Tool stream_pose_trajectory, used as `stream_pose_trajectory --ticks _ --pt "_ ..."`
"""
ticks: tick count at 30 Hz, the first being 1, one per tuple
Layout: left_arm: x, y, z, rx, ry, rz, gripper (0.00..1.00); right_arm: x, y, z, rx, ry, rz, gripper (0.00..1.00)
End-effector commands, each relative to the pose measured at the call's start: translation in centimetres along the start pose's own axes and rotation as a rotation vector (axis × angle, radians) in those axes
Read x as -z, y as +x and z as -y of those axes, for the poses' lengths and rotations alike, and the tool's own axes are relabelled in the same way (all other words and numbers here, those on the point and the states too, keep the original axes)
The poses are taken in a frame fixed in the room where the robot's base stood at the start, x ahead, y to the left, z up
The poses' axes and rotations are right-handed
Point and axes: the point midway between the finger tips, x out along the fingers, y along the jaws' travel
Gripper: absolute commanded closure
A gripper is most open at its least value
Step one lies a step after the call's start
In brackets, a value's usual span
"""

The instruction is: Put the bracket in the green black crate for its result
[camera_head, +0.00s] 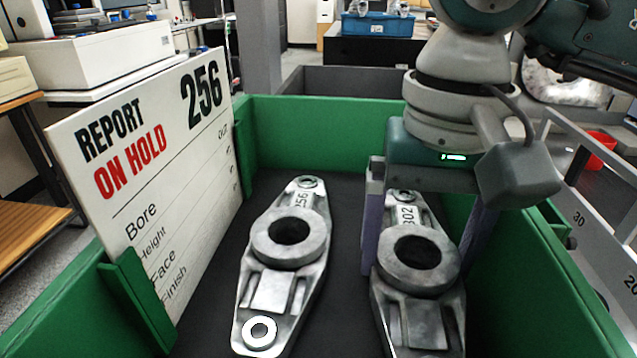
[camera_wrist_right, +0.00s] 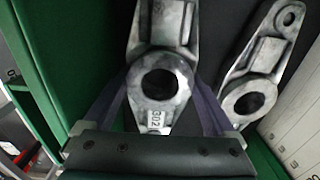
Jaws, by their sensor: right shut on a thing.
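A grey metal bracket marked 302 (camera_head: 421,288) is between the purple fingers of my right gripper (camera_head: 420,262), inside the green crate with a black floor (camera_head: 318,108). The gripper is shut on it around its round boss, and its near end is cut off by the frame. I cannot tell if it touches the floor. A second bracket marked 256 (camera_head: 291,240) lies on the crate floor to its left, apart from it. Both brackets show in the right wrist view, the held one (camera_wrist_right: 163,80) and the other (camera_wrist_right: 250,98). My left gripper is not in view.
A white report card (camera_head: 150,170) reading "256" and "ON HOLD" stands along the crate's left wall. A grey rail with numbers (camera_head: 590,225) and a red cup (camera_head: 600,148) are right of the crate. A blue bin (camera_head: 377,27) stands farther back.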

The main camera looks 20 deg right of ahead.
Motion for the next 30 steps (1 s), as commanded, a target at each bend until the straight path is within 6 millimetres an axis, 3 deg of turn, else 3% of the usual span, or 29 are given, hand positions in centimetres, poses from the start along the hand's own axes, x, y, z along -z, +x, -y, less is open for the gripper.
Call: stream_pose_trajectory --ticks 9,10,11,20,23,30 --pt "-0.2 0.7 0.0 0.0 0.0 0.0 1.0 0.0 0.6 0.0 0.002 0.0 -0.002 1.0" --pt "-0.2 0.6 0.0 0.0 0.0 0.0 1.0 0.0 0.5 0.0 0.002 0.0 -0.001 0.06" --pt "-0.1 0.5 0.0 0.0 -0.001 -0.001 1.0 0.0 0.5 0.0 0.002 0.0 -0.001 0.02" --pt "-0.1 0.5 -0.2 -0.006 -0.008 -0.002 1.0 0.0 0.3 0.0 0.0 0.0 0.0 0.0" --pt "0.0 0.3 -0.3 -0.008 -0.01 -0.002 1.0 0.1 -0.8 0.0 0.001 -0.001 -0.003 0.0" --pt "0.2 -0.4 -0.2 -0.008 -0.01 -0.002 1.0 0.1 -5.7 0.1 0.004 -0.001 -0.006 0.0"
